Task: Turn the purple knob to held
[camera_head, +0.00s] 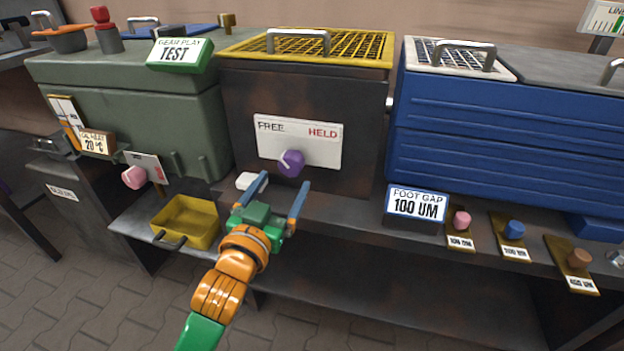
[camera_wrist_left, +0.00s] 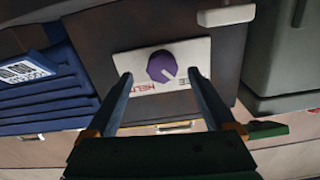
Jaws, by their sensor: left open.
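The purple knob (camera_head: 291,162) sits on a white plate (camera_head: 328,145) marked FREE on the left and HELD on the right, on the front of the dark brown box. The knob's pale mark points to the upper left, towards FREE. In the left wrist view the knob (camera_wrist_left: 161,66) and plate (camera_wrist_left: 139,66) appear upside down, with the knob between the finger lines. My left gripper (camera_head: 285,178) is open and empty, its blue fingers reaching towards the knob from the front and just below. I cannot see contact. My right gripper is not in view.
A white block (camera_head: 251,181) lies on the ledge close to the left finger. A yellow tray (camera_head: 186,222) stands to the left. A FOOT GAP sign (camera_head: 416,203) and several small coloured knobs line the ledge to the right. A pink knob (camera_head: 134,177) is on the green box.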

